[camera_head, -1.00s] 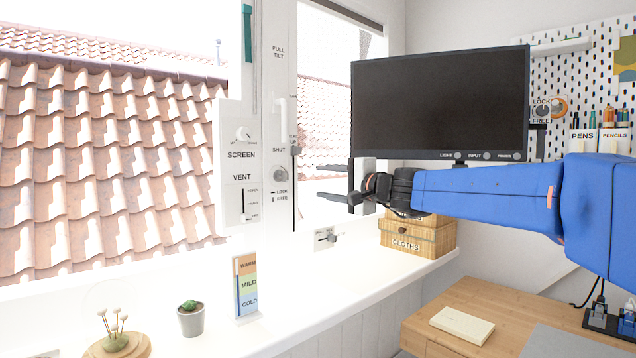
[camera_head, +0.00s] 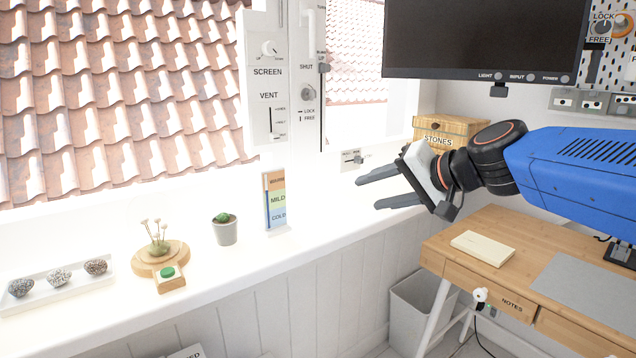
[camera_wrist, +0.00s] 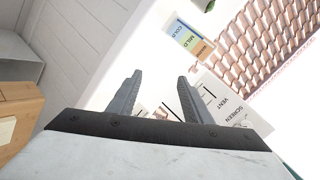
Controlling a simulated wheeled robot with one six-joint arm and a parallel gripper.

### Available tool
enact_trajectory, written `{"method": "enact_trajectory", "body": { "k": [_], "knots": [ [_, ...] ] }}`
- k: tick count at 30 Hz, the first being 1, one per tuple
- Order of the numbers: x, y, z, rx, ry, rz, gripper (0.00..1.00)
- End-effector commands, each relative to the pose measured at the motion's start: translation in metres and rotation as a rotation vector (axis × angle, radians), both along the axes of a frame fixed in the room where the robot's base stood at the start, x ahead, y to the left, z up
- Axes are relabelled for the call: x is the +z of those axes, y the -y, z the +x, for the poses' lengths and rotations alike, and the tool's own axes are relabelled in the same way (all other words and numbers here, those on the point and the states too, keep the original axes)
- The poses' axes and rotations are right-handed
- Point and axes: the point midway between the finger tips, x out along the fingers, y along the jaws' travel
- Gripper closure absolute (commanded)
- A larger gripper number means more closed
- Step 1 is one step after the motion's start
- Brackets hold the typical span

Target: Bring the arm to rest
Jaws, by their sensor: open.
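My gripper (camera_head: 374,190) is open and empty in the head view. It hangs in the air in front of the window sill, with its two grey fingers pointing left. My blue arm reaches in from the right edge. In the wrist view my gripper (camera_wrist: 158,90) shows two dark fingers spread apart with nothing between them. Beyond the fingers are the white sill and the window's control panel.
The sill (camera_head: 120,318) holds a tray of stones (camera_head: 58,283), a wooden stand with a green button (camera_head: 167,272), a potted plant (camera_head: 224,229) and a colour card (camera_head: 275,202). A basket (camera_head: 452,130), the monitor (camera_head: 480,35) and the desk (camera_head: 480,222) are close to my arm.

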Motion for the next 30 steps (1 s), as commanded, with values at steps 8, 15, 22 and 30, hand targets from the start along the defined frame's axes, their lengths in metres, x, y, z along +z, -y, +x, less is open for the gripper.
{"method": "enact_trajectory", "body": {
  "k": [8,15,22,30],
  "knots": [
    [-0.117,0.058,-0.114,0.085,-0.11,-0.399,0.55],
    [-0.2,0.123,-0.197,0.126,-0.22,-0.717,0.55],
    [-0.235,0.16,-0.236,0.137,-0.279,-0.877,0.55],
    [-0.238,0.164,-0.24,0.138,-0.286,-0.895,0.55]
  ]
}}
